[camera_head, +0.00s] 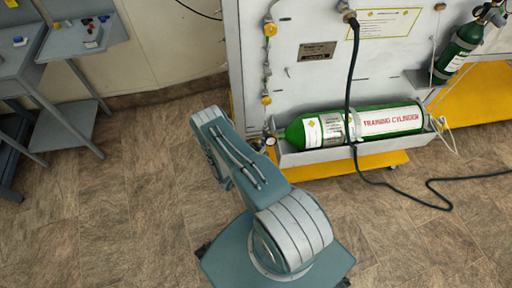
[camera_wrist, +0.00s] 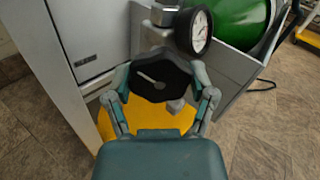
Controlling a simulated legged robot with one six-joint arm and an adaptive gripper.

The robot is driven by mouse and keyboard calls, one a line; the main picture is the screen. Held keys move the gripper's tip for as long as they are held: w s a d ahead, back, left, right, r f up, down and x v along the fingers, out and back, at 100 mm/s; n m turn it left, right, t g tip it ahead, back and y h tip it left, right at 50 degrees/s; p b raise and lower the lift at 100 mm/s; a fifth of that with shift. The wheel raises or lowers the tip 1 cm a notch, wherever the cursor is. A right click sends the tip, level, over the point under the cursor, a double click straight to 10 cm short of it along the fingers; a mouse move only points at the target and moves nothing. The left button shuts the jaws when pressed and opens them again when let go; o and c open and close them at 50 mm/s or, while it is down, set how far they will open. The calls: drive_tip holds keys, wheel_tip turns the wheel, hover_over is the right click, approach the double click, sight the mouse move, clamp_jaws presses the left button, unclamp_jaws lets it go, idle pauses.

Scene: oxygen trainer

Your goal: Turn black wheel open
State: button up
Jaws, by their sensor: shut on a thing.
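The black wheel (camera_wrist: 160,80) sits between the two fingers of my gripper (camera_wrist: 160,92) in the wrist view, with a light pointer-like mark on its face. The fingers touch it from left and right, and my gripper is shut on it. A round white-faced gauge (camera_wrist: 201,31) stands just behind the wheel, at the upper right. In the head view my arm hides the wheel and my gripper. The green training cylinder (camera_head: 390,121) lies in a grey tray to the right of my arm, and its green body also shows in the wrist view (camera_wrist: 225,22).
A grey panel (camera_head: 318,75) with valves and a dark hose (camera_head: 352,80) rises behind the cylinder. The hose runs down onto the floor at right. A yellow base (camera_head: 350,165) lies under the tray. Grey tables (camera_head: 85,40) stand at left. The floor (camera_head: 110,200) left of my arm is clear.

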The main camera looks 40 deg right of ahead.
drive_tip(key=n, duration=0.6)
drive_tip(key=shift+w, duration=0.1)
drive_tip(key=n, duration=0.6)
drive_tip(key=shift+n, duration=0.4)
drive_tip(key=n, duration=1.1)
drive_tip(key=shift+n, duration=0.4)
drive_tip(key=o, duration=1.1)
drive_tip(key=shift+c, duration=0.2)
